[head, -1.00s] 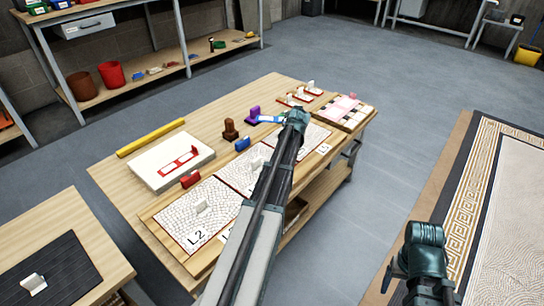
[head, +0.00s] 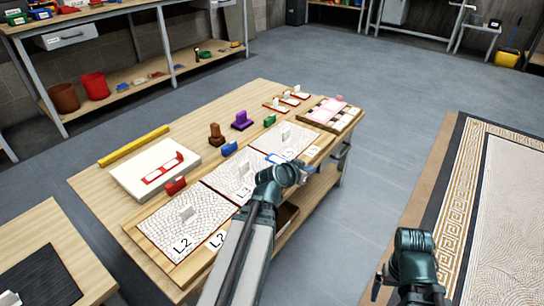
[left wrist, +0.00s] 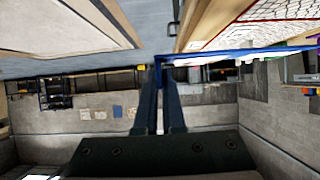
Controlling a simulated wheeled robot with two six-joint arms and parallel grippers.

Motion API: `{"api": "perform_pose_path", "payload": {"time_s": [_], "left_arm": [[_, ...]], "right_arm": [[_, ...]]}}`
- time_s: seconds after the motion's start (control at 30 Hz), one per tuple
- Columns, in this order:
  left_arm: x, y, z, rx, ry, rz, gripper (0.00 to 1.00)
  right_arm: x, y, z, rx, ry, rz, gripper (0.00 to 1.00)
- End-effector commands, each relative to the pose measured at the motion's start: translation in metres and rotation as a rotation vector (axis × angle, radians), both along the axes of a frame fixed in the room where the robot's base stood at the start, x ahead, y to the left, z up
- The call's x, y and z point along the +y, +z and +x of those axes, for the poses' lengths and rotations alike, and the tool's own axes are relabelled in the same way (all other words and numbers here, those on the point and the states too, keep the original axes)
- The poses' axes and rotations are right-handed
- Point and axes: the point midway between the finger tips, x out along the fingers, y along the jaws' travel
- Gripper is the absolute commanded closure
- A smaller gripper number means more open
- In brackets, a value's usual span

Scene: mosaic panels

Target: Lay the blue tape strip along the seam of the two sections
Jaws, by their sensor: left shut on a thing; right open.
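My left gripper (head: 298,165) is shut on the blue tape strip (head: 274,158), over the front edge of the mosaic sections. In the left wrist view the strip (left wrist: 240,52) runs rightward from the fingertips (left wrist: 158,65), close to a panel edge; I cannot tell whether it touches. Three white mosaic sections lie in a row on a board: the near L2 section (head: 165,225), the middle L3 section (head: 220,172) and a far one (head: 297,132). Each has a small upright white handle. The arm hides part of the middle section. My right gripper (head: 380,285) is open, away from the table.
Red (head: 175,186), blue (head: 229,148) and green (head: 269,121) blocks, a brown stamp-like piece (head: 216,136) and a purple block (head: 241,121) stand behind the sections. A white slab (head: 130,180) and yellow bar (head: 135,145) lie further left. Open floor (head: 400,100) lies right of the table.

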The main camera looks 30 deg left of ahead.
Motion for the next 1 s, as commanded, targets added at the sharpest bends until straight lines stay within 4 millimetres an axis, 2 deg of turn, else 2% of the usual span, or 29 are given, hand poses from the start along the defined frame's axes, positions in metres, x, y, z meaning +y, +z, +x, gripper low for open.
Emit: {"api": "perform_pose_path", "payload": {"time_s": [0.3,0.5,0.7,1.0], "left_arm": [[0.074,-0.009,0.042,0.0,0.006,0.0,1.0],[0.114,-0.013,0.063,0.001,0.004,0.0,1.0],[0.133,-0.014,0.072,0.0,0.002,0.0,1.0],[0.134,-0.019,0.072,0.001,0.002,0.0,1.0]], "right_arm": [[0.0,-0.009,0.0,0.001,0.002,0.001,0.03],[0.0,-0.013,0.0,0.0,0.002,0.002,0.03],[0.0,-0.014,0.0,0.0,0.003,0.002,0.03],[0.001,-0.019,0.0,0.0,0.003,0.002,0.03]]}}
